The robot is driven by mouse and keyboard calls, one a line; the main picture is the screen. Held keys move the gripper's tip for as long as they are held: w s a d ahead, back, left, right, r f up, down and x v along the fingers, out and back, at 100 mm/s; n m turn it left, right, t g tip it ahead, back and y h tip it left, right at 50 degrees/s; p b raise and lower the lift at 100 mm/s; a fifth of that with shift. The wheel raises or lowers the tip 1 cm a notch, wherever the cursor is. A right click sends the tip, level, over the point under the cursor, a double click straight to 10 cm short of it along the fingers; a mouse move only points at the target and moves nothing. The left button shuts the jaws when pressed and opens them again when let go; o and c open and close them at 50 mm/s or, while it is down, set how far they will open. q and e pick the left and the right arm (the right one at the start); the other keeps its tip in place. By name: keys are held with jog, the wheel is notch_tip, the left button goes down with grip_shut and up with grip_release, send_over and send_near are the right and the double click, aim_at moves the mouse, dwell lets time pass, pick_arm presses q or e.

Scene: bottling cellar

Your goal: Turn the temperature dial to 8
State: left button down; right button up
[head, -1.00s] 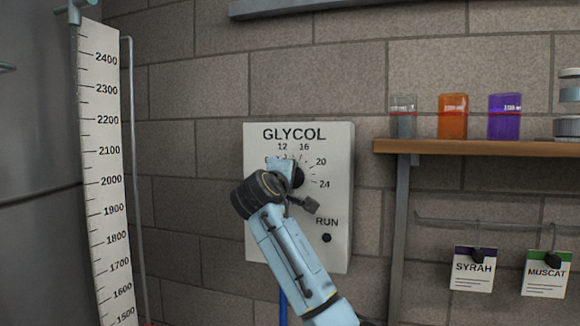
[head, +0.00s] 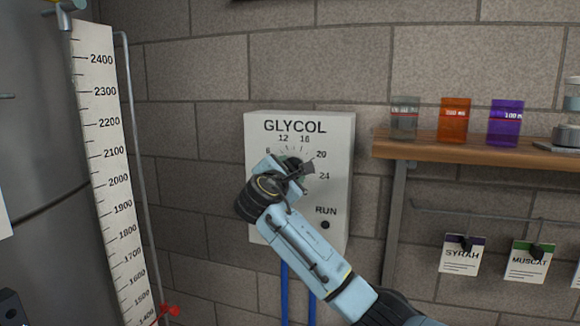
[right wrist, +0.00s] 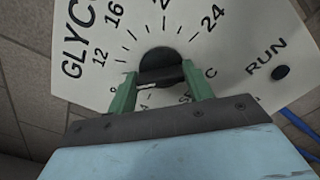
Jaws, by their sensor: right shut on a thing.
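The white GLYCOL panel (head: 262,220) hangs on the block wall in the head view, with a scale around its dial; 12, 16, 20 and 24 are readable. The round dark dial (right wrist: 160,62) shows in the right wrist view, between the green fingers of my right gripper (right wrist: 160,76). My right gripper (head: 290,164) is shut on the dial, with a finger at each side. In the head view the gripper and wrist cover most of the dial and the scale's lower left. The dial's pointer cannot be made out.
A RUN button (head: 325,225) sits low on the panel's right. A wooden shelf (head: 470,148) with several beakers and hanging tags (head: 462,255) is to the right. A tank (head: 45,150) with a tall ruler (head: 105,180) is to the left. Blue pipes (head: 284,285) run below the panel.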

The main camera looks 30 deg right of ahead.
jog(key=shift+f+n, duration=0.1)
jog(key=shift+n, duration=1.3)
jog(key=o, duration=1)
jog(key=shift+a, duration=0.1)
jog(key=b+v, duration=0.3)
jog(key=v, duration=1)
jog(key=shift+s+a, duration=0.1)
jog(key=shift+a, duration=0.1)
